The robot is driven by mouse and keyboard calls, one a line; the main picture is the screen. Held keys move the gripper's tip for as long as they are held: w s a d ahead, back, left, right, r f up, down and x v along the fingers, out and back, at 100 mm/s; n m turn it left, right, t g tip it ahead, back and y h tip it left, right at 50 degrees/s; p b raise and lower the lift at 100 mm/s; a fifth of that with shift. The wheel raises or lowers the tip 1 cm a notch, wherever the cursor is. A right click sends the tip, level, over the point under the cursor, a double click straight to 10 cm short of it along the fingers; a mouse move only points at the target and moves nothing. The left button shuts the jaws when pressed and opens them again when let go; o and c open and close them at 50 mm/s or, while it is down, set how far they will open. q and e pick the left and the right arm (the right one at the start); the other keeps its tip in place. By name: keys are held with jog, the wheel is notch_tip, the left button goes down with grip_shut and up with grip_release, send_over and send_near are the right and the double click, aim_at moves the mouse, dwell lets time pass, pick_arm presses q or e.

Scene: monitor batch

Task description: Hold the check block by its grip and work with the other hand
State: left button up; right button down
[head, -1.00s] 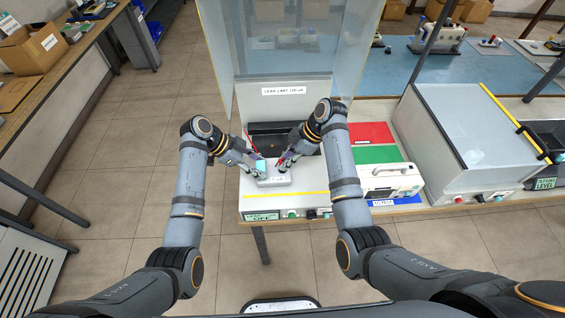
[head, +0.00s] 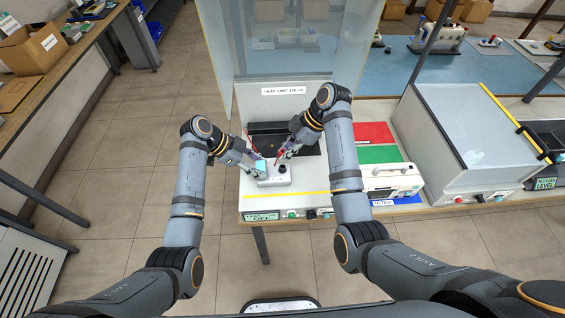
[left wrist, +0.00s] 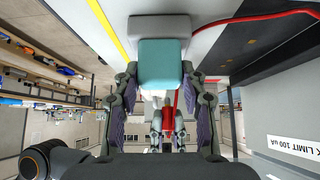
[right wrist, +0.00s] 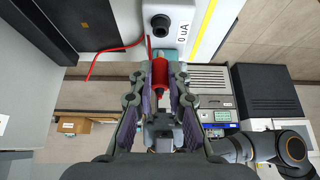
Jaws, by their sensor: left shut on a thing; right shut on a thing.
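The check block (head: 276,177) is a light grey box lying on the white bench of the test station. Its teal grip (left wrist: 160,65) sits between the fingers of my left gripper (head: 258,166), which is shut on it. My right gripper (head: 284,154) is shut on a red probe (right wrist: 159,72), behind the block in the head view. In the right wrist view the block (right wrist: 176,12) shows a black round fitting and a "0 uA" label ahead of the probe. I cannot tell whether the probe tip touches the block.
A red lead (right wrist: 96,62) trails over the bench and dark recess (head: 268,135). A clear raised shield (head: 290,35) stands behind. A yellow line (head: 258,196) runs along the bench front above a small display and knobs. Right are red and green panels (head: 376,153) and a white instrument (head: 392,178).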

dwell(0.3)
pick_arm(q)
jog(key=o, duration=1.4)
jog(key=v, duration=1.2)
